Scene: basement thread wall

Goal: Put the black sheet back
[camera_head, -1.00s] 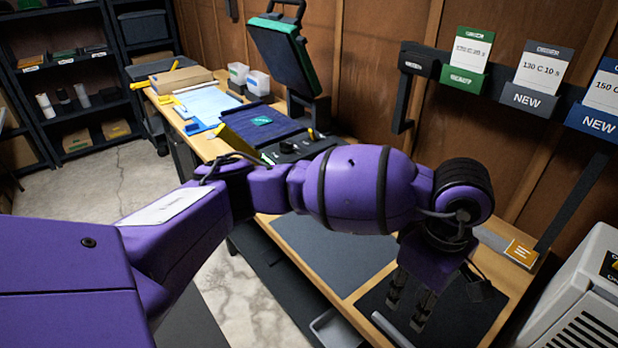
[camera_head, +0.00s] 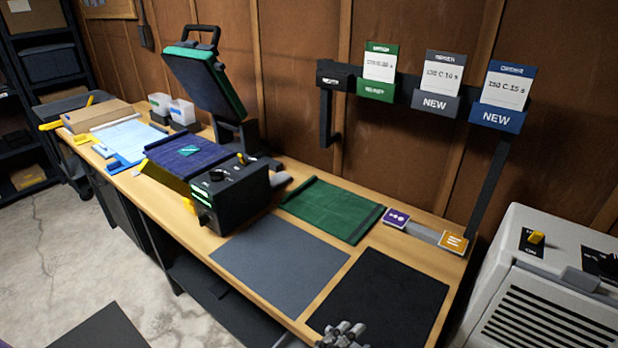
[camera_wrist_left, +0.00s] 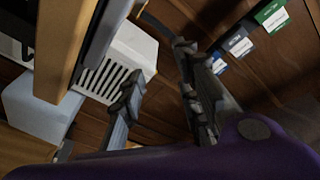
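A black sheet (camera_head: 385,295) lies flat on the wooden bench at its near right end. A dark grey sheet (camera_head: 280,260) lies flat just left of it. My left gripper (camera_wrist_left: 158,68) is open in the left wrist view, with nothing between its fingers. Grey fingertips (camera_head: 342,335), which appear to be this gripper's, show at the bottom edge of the head view by the black sheet's near edge. Whether they touch the sheet is unclear. I do not see my right gripper.
A green mat (camera_head: 332,208) lies behind the grey sheet. Purple (camera_head: 396,217) and orange (camera_head: 454,242) labels sit at the bench's back right. An open press (camera_head: 205,80) stands left. A white machine (camera_head: 545,290) stands at right. Cards hang on a wall rack (camera_head: 336,76).

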